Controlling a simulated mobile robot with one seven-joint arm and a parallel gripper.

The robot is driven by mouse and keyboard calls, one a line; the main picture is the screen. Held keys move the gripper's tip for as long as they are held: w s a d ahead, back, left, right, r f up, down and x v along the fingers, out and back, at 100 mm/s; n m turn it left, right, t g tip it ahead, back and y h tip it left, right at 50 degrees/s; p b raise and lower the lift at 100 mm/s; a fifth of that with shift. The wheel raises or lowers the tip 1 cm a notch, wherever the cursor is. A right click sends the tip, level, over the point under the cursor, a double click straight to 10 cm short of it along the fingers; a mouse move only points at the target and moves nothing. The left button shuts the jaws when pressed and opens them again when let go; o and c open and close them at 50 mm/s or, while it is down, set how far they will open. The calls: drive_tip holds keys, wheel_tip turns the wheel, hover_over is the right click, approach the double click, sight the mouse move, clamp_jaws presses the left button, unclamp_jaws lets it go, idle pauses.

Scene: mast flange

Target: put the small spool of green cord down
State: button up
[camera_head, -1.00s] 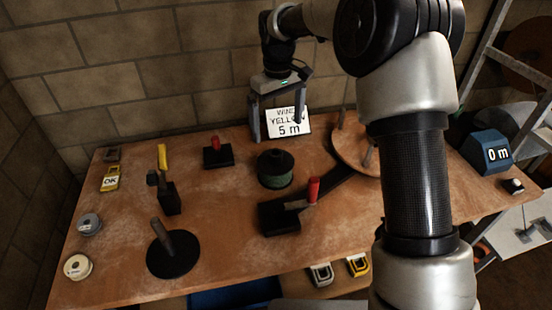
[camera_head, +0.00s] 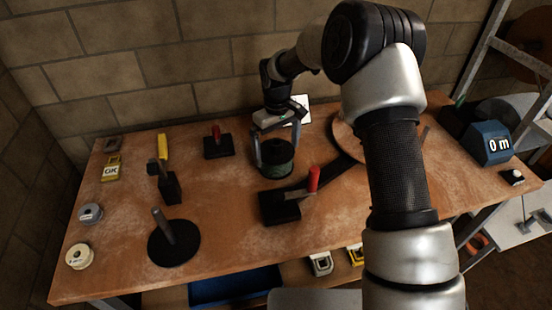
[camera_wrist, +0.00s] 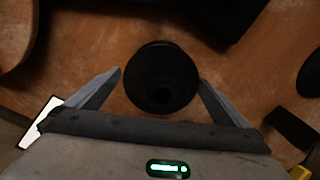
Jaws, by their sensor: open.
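The small spool of green cord (camera_head: 278,161) stands upright on the wooden bench, with dark flanges and green cord between them. In the wrist view its round dark top flange (camera_wrist: 161,78) shows between my fingers. My gripper (camera_head: 276,168) is open, with one finger on either side of the spool.
A black block with a red-handled lever (camera_head: 312,182) stands just in front of the spool. Another red-handled block (camera_head: 217,144) stands to its left. A black disc with a peg (camera_head: 172,246) is at the front left. A blue "0 m" counter (camera_head: 488,143) stands at right.

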sight(276, 157)
wheel_tip(276, 157, down, 4)
drive_tip(key=shift+a+f, duration=0.1)
drive_tip(key=shift+a, duration=0.05)
drive_tip(key=shift+w, duration=0.1)
drive_tip(key=c, duration=1.2)
